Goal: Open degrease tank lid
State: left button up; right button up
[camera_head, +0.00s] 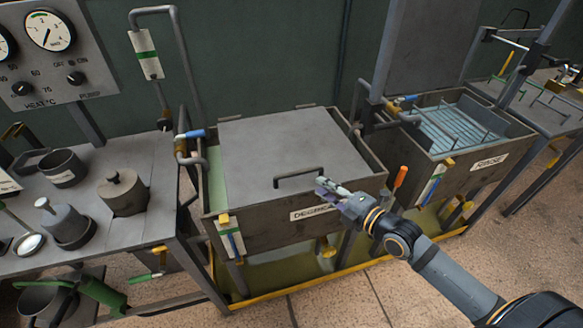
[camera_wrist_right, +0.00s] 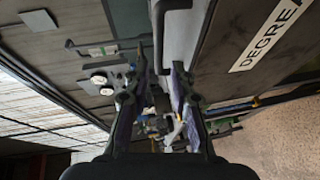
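The degrease tank (camera_head: 270,232) stands in the middle of the head view, with a "DEGREASE" label on its front. Its flat grey lid (camera_head: 290,140) lies shut over most of the top; a strip of pale green shows at the left. A dark bar handle (camera_head: 298,173) rises near the lid's front edge. My right gripper (camera_head: 328,187) is just in front of the handle's right end. In the right wrist view my right gripper (camera_wrist_right: 160,75) has its fingers apart, with the dark handle (camera_wrist_right: 157,25) close to the tips. Contact cannot be told. My left gripper is out of view.
The open rinse tank (camera_head: 480,150) holds a rack at the right. Left is a bench (camera_head: 130,160) with several pots below a gauge panel (camera_head: 55,50). An orange-handled tool (camera_head: 400,180) sits at the degrease tank's right corner. Pipes and valves (camera_head: 190,134) flank the lid.

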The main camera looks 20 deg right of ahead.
aim_at(300, 171)
jog(key=b+x, duration=0.1)
jog(key=x, duration=0.8)
jog(key=shift+w+a+r+b, duration=0.1)
jog(key=shift+w+b, duration=0.05)
jog(key=shift+b, duration=0.15)
jog(key=shift+w+a+f, duration=0.2)
jog(key=shift+w, duration=0.25)
grip_shut()
